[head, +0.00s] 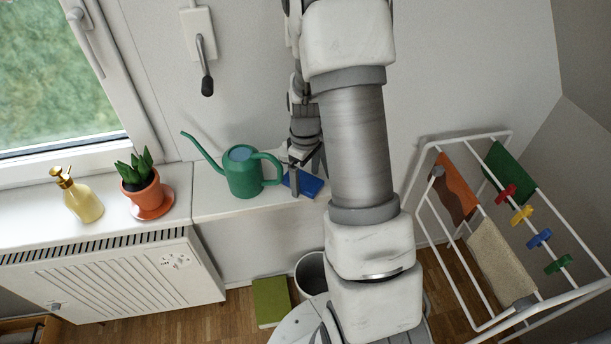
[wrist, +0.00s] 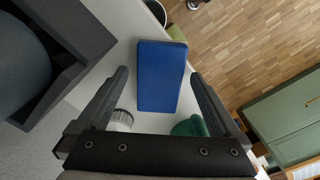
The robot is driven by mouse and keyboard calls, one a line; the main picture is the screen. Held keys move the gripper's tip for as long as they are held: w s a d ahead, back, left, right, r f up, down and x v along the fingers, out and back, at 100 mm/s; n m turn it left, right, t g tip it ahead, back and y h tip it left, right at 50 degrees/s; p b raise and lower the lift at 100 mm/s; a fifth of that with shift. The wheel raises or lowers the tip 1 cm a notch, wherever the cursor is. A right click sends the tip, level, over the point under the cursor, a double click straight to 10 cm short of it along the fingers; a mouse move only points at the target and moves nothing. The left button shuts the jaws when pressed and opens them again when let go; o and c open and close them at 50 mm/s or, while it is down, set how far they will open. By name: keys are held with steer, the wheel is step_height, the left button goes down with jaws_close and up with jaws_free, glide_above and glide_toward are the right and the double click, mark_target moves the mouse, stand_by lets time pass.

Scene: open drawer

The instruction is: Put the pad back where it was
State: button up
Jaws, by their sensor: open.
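A flat blue pad (head: 309,186) lies on the white sill ledge, just right of the green watering can (head: 243,174). In the wrist view the blue pad (wrist: 160,75) shows between the two fingers, with a gap on each side. My gripper (head: 307,172) is over the pad in the head view, and its fingers are spread in the wrist view (wrist: 160,78). It holds nothing. My fingers and arm hide part of the pad in the head view, and I cannot tell the exact height of the fingertips over it.
A potted plant (head: 138,186) and a soap bottle (head: 78,196) stand on the sill at left. A green flat item (head: 271,301) lies on the floor beside a white bin (head: 311,272). A drying rack (head: 427,188) with cloths stands at right. A green cabinet (wrist: 285,122) shows in the wrist view.

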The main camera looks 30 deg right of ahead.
mark_target(305, 181)
steer(key=s+a+r+m+t, duration=0.1)
steer(key=s+a+r, duration=0.15)
steer(key=r, duration=0.85)
steer(key=s+a+r+m+t, duration=0.1)
steer(key=s+a+r, duration=0.15)
steer(key=r, duration=0.75)
steer(key=s+a+r+m+t, duration=0.1)
steer(key=s+a+r+m, duration=0.1)
steer(key=s, duration=0.4)
steer(key=s+a+r+m+t, duration=0.1)
steer(key=s+a+r+t, duration=0.1)
steer(key=s+a+r, duration=0.2)
steer(key=s+a, duration=0.2)
steer(key=shift+s+m+t, duration=0.3)
steer(key=shift+s+m, duration=0.05)
steer(key=shift+m, duration=0.05)
steer(key=shift+a, duration=0.1)
